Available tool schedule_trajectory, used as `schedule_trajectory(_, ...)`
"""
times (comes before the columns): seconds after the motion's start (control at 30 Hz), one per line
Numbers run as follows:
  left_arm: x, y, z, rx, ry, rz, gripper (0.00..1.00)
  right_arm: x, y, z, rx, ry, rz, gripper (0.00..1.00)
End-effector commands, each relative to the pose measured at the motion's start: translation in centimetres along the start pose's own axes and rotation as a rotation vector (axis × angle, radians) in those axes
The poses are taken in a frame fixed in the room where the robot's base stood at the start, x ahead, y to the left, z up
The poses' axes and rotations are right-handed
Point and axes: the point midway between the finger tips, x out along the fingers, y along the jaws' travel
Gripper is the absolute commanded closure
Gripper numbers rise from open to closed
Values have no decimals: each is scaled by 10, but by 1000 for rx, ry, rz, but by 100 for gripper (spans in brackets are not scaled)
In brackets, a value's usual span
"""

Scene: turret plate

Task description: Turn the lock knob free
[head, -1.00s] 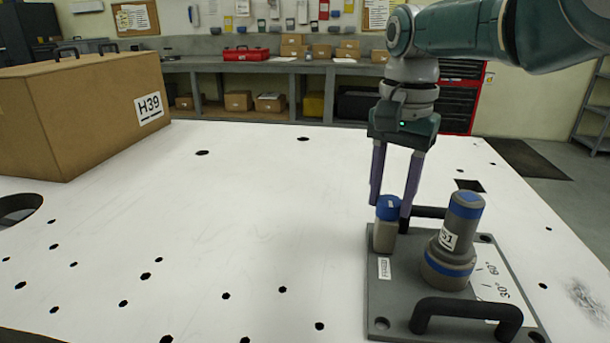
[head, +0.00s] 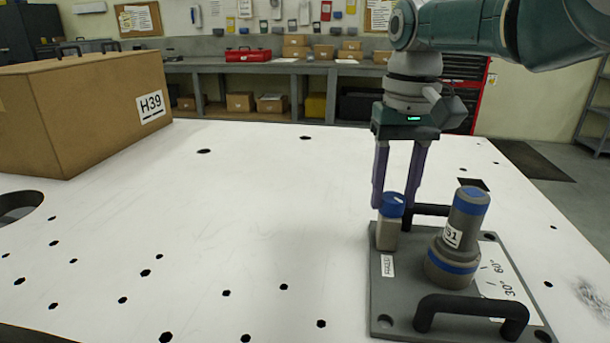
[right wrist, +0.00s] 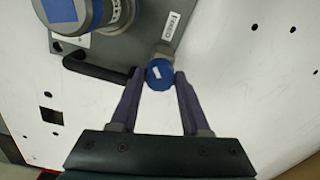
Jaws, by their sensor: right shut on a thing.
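The lock knob (head: 392,205) has a blue cap with a white mark, on a beige block at the back left of a grey turret plate (head: 389,297). My right gripper (head: 395,206) points down from above, its purple fingers shut on the blue cap. In the right wrist view the cap (right wrist: 159,75) sits between the two fingertips (right wrist: 160,80). A small label lies on the plate in front of the knob. My left gripper is not in view.
Black handles stand at the plate's front (head: 472,310) and back (head: 430,210), the back one close to my fingers. A cardboard box marked H39 (head: 75,115) is at the left. The white table (head: 250,200) between is clear, with several holes.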

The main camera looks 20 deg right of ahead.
Motion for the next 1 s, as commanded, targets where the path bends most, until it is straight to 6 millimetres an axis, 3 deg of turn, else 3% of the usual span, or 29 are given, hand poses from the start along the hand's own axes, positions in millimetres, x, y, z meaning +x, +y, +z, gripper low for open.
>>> schedule_trajectory(0.6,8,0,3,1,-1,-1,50,1,0,0,-570,-5,0,100)
schedule_trajectory(1.0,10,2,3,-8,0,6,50,0,0,0,-808,-8,1,100)
